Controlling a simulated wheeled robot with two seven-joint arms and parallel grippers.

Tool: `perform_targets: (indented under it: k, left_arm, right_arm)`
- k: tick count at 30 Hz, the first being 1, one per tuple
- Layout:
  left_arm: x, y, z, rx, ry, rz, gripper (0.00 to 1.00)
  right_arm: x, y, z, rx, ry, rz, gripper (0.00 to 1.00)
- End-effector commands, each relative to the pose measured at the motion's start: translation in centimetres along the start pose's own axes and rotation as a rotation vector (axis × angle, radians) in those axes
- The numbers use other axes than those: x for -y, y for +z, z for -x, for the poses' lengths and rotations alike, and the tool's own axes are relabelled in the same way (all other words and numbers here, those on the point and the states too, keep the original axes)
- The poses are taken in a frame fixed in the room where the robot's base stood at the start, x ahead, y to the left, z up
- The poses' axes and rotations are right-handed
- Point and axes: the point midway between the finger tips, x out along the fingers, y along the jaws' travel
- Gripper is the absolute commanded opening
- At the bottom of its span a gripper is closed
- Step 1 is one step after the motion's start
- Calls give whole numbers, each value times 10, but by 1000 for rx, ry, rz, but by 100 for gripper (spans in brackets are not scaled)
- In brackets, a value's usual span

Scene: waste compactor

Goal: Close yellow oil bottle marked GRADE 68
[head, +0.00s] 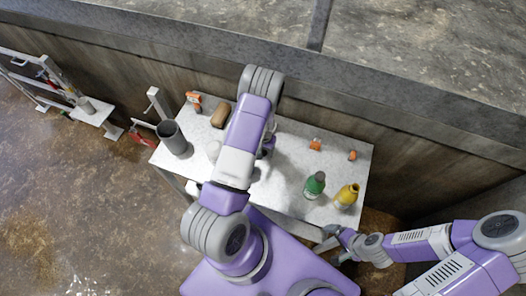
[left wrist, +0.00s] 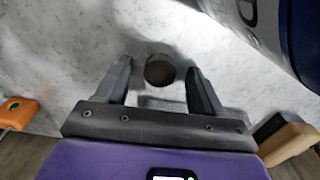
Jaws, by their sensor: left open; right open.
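The yellow oil bottle (head: 346,196) stands upright near the right end of the white table; its label is too small to read and I cannot tell whether its top is capped. My left arm reaches over the middle of the table, away from the bottle, and hides most of its gripper in the head view. In the left wrist view my left gripper (left wrist: 160,88) is open, with a small dark round piece (left wrist: 160,70), perhaps a cap, on the white surface between its fingers. My right gripper (head: 335,236) is open and empty by the table's front right edge, below the bottle.
A green bottle (head: 315,185) stands just left of the yellow one. A grey cup (head: 173,138), a brown block (head: 220,114) and small orange pieces (head: 316,144) are on the table (head: 280,190). A wall (head: 400,145) rises behind it.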

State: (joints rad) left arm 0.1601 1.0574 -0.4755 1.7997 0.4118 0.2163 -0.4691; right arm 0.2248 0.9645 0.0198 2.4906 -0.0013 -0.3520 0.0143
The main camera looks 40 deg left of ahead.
Motion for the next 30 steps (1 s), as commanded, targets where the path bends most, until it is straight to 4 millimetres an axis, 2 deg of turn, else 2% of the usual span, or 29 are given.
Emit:
perform_targets:
  k: [8,18,21,26,30]
  left_arm:
    - [0,0,0,0,0,0,68]
    - [0,0,0,0,0,0,16]
    - [0,0,0,0,0,0,4]
    - [0,0,1,0,0,0,3]
    - [0,0,13,-1,0,0,3]
  right_arm:
    - [0,0,0,0,0,0,100]
    - [0,0,0,0,0,0,100]
    - [0,0,0,0,0,0,100]
    - [0,0,0,0,0,0,100]
    - [0,0,0,0,0,0,100]
